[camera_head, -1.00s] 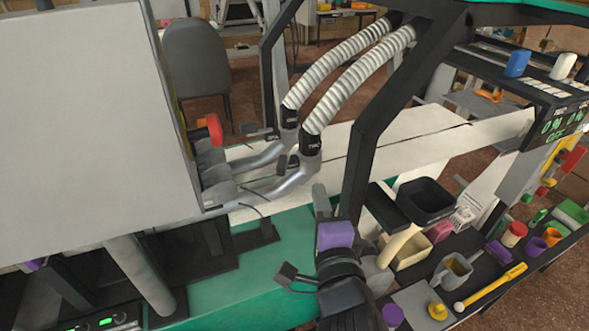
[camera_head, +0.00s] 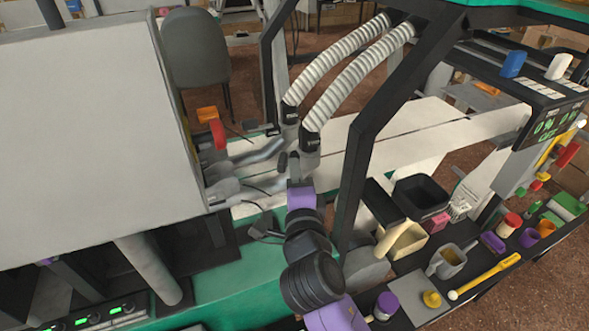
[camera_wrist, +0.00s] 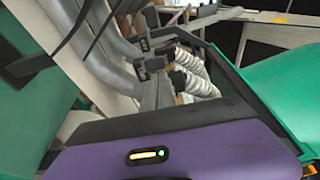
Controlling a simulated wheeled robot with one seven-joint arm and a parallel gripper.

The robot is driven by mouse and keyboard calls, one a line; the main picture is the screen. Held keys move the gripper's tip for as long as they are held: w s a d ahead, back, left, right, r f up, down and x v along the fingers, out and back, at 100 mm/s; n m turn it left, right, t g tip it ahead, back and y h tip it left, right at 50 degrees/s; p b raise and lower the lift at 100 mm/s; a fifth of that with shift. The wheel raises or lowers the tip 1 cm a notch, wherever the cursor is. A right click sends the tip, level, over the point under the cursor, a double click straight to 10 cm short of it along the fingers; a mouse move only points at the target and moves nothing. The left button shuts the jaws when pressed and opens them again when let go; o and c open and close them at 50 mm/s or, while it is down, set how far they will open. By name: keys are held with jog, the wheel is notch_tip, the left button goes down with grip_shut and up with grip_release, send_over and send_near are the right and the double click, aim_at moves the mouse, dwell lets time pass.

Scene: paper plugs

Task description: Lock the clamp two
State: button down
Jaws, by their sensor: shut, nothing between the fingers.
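Two black clamps join the white ribbed hoses to bent grey metal pipes in the head view: the farther clamp (camera_head: 289,114) and the nearer clamp (camera_head: 310,140). Which one is clamp two I cannot tell. My gripper (camera_head: 294,163) is shut and empty, close to the nearer clamp and its pipe, partly covering the pipe. In the wrist view my gripper (camera_wrist: 157,92) points toward the hose ends. Whether it touches a clamp or lever is unclear.
A black frame post (camera_head: 365,150) rises just right of my arm. A shelf at right holds a grey mug (camera_head: 450,262), a yellow-handled mallet (camera_head: 485,277) and several containers.

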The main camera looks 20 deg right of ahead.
aim_at(279, 172)
jog(key=shift+a+f+b, duration=0.2)
jog(key=shift+b, duration=0.6)
jog(key=shift+a+r+m+h+b, duration=0.15)
jog(key=shift+m+h+b, duration=0.25)
jog(key=shift+h+b, duration=0.35)
jog(key=shift+w+a+g+b, duration=0.15)
jog(key=shift+g+b, duration=0.15)
jog(key=shift+b, duration=0.4)
jog(key=m+g+h+b, duration=0.1)
jog(key=b, duration=0.2)
jog(key=a+m+g+h+b, duration=0.1)
jog(key=h+b, duration=0.1)
jog(key=b, duration=0.2)
jog(key=w+a+m+h+b, duration=0.1)
jog(key=h+b, duration=0.1)
jog(key=b, duration=0.2)
jog(key=shift+a+f+m+g, duration=0.2)
jog(key=shift+f+m+g, duration=0.15)
jog(key=shift+m+g, duration=0.05)
jog(key=w+a+m+g+h+b, duration=0.1)
jog(key=b, duration=0.3)
jog(key=w+a+r+m+g+h+b, duration=0.1)
jog(key=m+g+h+b, duration=0.1)
jog(key=b, duration=0.3)
jog(key=shift+w+a+g+b, duration=0.1)
jog(key=shift+w+g+b, duration=0.05)
jog(key=shift+g+b, duration=0.15)
jog(key=v, duration=0.7)
jog(key=shift+s+a+f, duration=0.2)
jog(key=shift+a, duration=0.15)
